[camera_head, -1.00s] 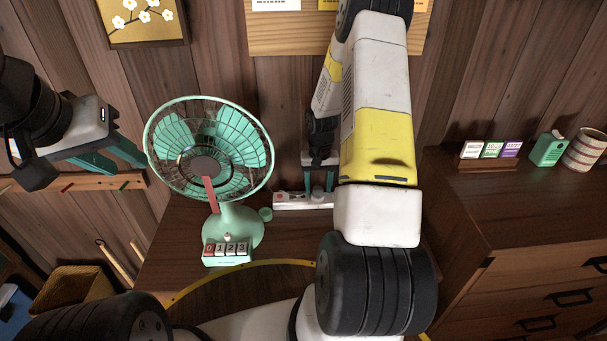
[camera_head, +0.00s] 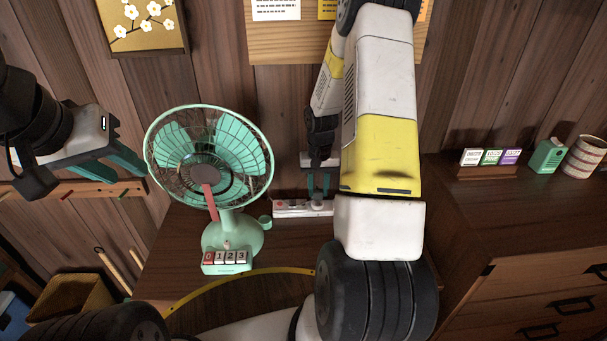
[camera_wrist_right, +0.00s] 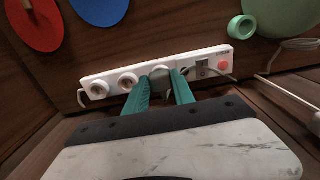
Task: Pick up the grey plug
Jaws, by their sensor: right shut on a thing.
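The grey plug (camera_wrist_right: 160,75) sits between the teal fingers of my right gripper (camera_wrist_right: 162,90) in the right wrist view, partly hidden by them. It is at the white power strip (camera_wrist_right: 103,76), and I cannot tell whether it is still seated in a socket.
A green fan (camera_head: 212,165) with number buttons stands on the wooden desk, left of the power strip. A wooden drawer cabinet (camera_head: 520,225) stands at right. A panelled wall is behind.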

